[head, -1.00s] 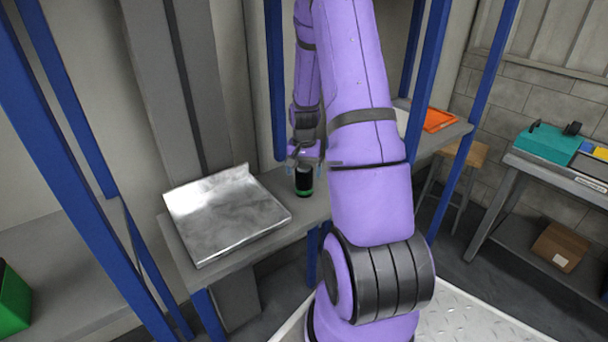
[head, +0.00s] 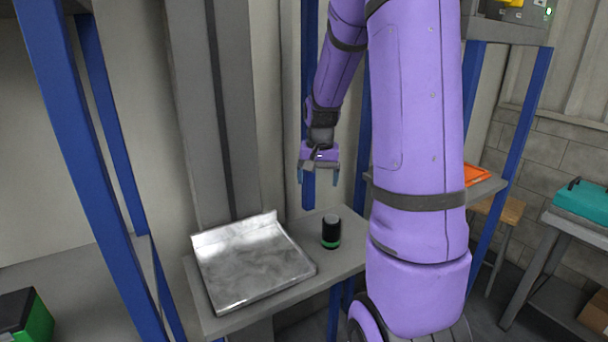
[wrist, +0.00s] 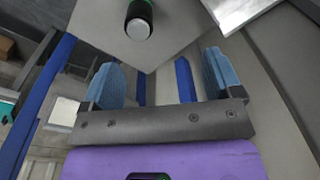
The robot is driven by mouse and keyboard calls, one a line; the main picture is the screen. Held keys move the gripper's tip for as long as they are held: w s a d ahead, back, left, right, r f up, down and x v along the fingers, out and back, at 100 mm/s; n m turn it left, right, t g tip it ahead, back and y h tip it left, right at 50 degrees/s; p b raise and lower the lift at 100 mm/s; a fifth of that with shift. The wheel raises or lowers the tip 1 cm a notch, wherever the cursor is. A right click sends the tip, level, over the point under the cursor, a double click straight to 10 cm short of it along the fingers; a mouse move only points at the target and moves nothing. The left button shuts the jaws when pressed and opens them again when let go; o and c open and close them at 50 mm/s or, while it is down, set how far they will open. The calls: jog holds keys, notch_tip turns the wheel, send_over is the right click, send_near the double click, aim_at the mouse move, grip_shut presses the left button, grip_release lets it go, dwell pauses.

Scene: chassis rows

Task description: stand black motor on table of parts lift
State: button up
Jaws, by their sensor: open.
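The black motor (head: 331,230), a black cylinder with a green band near its base, stands upright on a grey tabletop (head: 345,262), to the right of a silver metal tray (head: 255,265). In the wrist view the motor (wrist: 139,22) shows at the top, beyond the fingers. My gripper (head: 318,176) is above the motor and apart from it, open and empty. Its blue fingers (wrist: 160,82) are wide apart in the wrist view. I cannot tell from the pictures which surface is called the parts lift's table.
A tall grey column (head: 215,110) rises behind the tray. Blue posts (head: 75,150) stand at left and right. An orange tray (head: 477,174) lies on a surface at right, partly behind my arm. A teal case (head: 583,200) is on a far-right bench. A green box (head: 35,325) is at lower left.

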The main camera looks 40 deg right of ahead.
jog(key=s+a+r+n+t, duration=0.1)
jog(key=s+a+r+n, duration=0.15)
jog(key=a+r, duration=0.6)
jog(key=s+a+r+n+t, duration=0.1)
jog(key=s+a+r+n, duration=0.2)
jog(key=s+a, duration=0.5)
jog(key=s+a+r+n+t, duration=0.2)
jog(key=s+a+r+n, duration=0.2)
jog(key=s+a, duration=0.4)
jog(key=shift+r, duration=0.35)
jog(key=shift+d, duration=0.1)
